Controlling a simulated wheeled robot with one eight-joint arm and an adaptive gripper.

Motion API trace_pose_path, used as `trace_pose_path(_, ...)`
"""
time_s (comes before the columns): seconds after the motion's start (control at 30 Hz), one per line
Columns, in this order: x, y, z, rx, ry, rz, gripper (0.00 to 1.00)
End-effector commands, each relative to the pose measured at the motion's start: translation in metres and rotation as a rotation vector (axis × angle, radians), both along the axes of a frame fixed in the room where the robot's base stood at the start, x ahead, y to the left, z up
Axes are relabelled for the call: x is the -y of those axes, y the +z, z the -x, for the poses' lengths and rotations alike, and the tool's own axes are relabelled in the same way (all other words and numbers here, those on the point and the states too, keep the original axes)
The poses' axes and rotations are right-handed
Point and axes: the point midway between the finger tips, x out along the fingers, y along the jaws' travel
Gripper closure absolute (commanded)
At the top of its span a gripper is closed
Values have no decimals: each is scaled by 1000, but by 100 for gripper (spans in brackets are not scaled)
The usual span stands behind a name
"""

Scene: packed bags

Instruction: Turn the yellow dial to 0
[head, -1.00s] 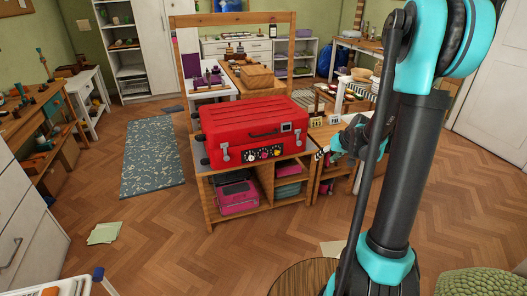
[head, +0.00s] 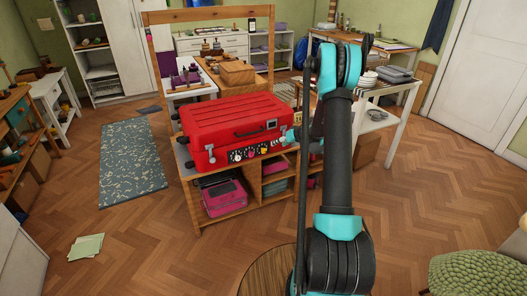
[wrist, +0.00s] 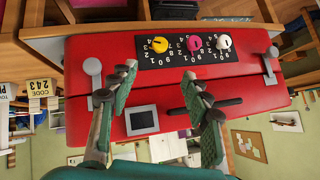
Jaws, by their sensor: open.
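The red case (head: 235,118) sits shut on a wooden shelf unit, with a black dial panel on its front. The yellow dial (head: 264,150) is the rightmost of three dials in the head view. In the wrist view, which is turned upside down, the yellow dial (wrist: 158,45) is leftmost, beside a pink dial (wrist: 194,44) and a white dial (wrist: 224,42). Its number setting is too small to read surely. My gripper (wrist: 160,72) is open and empty, its fingers apart in front of the case, apart from the dial. In the head view my gripper (head: 287,141) is small, at the case's right.
A card reading CODE 243 (wrist: 39,88) stands beside the case in the wrist view. The case has a black handle (wrist: 205,106) and metal latches (wrist: 93,67). Pink boxes (head: 223,198) lie on the shelf below. The floor in front is clear.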

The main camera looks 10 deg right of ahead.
Motion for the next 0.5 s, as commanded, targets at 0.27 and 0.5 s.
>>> trace_pose_path(0.27, -26, -38, -34, -1, 2, -1, 51)
trace_pose_path(0.5, -46, -69, -61, -1, 3, 0, 51)
